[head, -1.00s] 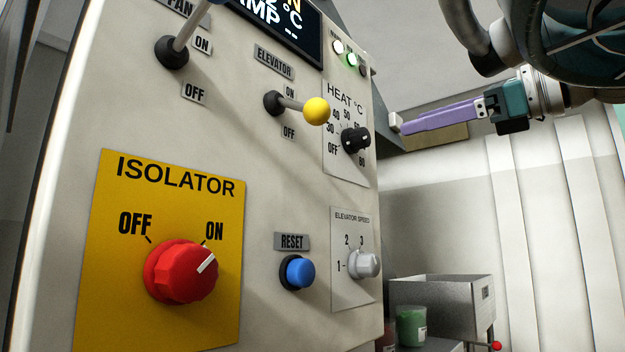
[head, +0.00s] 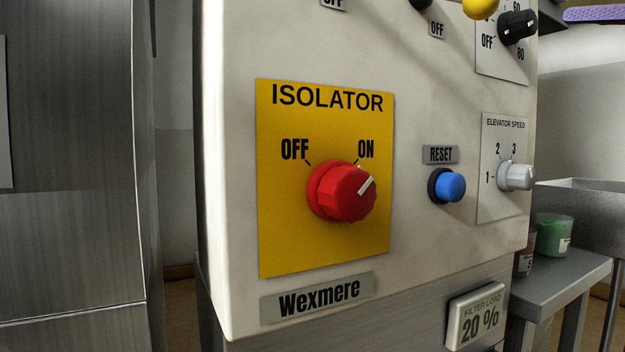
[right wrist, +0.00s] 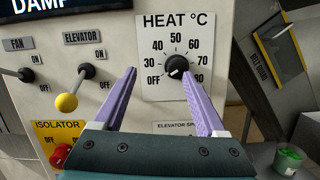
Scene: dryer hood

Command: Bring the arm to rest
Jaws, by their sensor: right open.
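My right gripper (right wrist: 158,73) is open and empty, with two purple fingers pointing at the control panel. The black heat knob (right wrist: 177,66) shows between the fingertips in the right wrist view. In the head view only a bit of purple finger (head: 595,14) shows at the top right edge, right of the heat knob (head: 517,26) and apart from it. The red isolator knob (head: 343,191) has its white mark toward ON. The elevator lever with a yellow ball (right wrist: 66,103) is left of my fingers. My left gripper is not in view.
The panel also has a blue reset button (head: 449,186), a grey elevator speed knob (head: 516,176) and a fan lever (right wrist: 25,75). A green tub (head: 553,234) stands on a grey bench (head: 572,283) at right. A metal cabinet (head: 70,250) stands at left.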

